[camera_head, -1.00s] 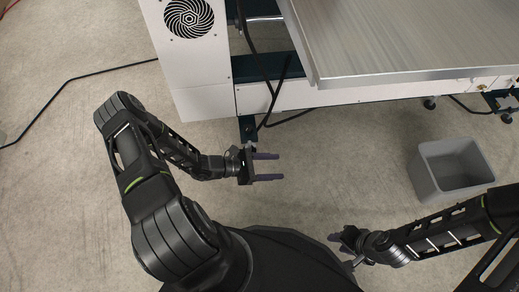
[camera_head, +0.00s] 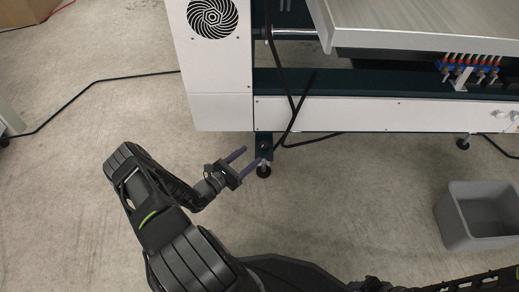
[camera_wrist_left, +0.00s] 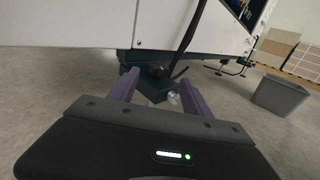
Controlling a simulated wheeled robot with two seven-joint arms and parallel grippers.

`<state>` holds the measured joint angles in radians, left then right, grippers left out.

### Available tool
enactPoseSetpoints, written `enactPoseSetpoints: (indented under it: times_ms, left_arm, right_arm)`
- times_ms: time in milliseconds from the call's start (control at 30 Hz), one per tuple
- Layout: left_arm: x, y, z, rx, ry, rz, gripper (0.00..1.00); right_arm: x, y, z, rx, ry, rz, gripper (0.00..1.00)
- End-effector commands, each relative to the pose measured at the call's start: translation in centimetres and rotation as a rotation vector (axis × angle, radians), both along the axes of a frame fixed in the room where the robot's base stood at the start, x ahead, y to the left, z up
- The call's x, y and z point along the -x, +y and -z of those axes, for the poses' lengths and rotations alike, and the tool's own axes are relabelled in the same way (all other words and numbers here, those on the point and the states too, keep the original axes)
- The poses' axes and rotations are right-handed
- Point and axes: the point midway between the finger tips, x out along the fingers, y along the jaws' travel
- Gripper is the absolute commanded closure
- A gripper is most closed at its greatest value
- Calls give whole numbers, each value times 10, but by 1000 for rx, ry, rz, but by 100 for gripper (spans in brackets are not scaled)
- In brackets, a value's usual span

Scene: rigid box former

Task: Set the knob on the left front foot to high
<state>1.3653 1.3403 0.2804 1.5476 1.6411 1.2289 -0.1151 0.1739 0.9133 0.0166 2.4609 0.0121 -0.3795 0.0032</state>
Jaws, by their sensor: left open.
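The left front foot (camera_head: 264,171) is a small dark leveling foot under a dark bracket (camera_head: 264,143) at the left end of the white machine. In the left wrist view a dark block (camera_wrist_left: 155,85) with a small pale part (camera_wrist_left: 173,97) sits between my fingers, apparently a little beyond them. A knob and its setting are too small to make out. My left gripper (camera_head: 251,156) is open, its purple fingers pointing at the foot from the left. It also shows in the left wrist view (camera_wrist_left: 160,78). My right gripper is barely visible at the bottom edge.
The white machine (camera_head: 350,114) spans the upper right. A grey bin (camera_head: 453,219) stands on the floor at right. The floor between foot and bin is clear.

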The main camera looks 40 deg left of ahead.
Motion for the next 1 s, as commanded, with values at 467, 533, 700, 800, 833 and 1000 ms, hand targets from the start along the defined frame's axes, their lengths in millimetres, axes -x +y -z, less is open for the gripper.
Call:
enactPoseSetpoints:
  times_ms: [467,533,700,800,833,1000]
  left_arm:
    - [-59,-8,1,0,0,1,43]
    - [-60,-8,1,0,1,1,43]
    - [-60,-8,0,0,1,0,43]
    - [-59,-8,1,0,1,0,49]
    - [-59,-8,0,0,1,0,52]
    - [-59,-8,1,1,1,0,66]
  right_arm:
    - [-4,-1,21,-4,-2,3,64]
    - [-4,-1,21,-4,-2,3,64]
    - [-4,-1,21,-4,-2,3,64]
    - [-4,-1,21,-4,-2,3,64]
    - [-4,-1,21,-4,-2,3,64]
    - [-4,-1,21,-4,-2,3,64]
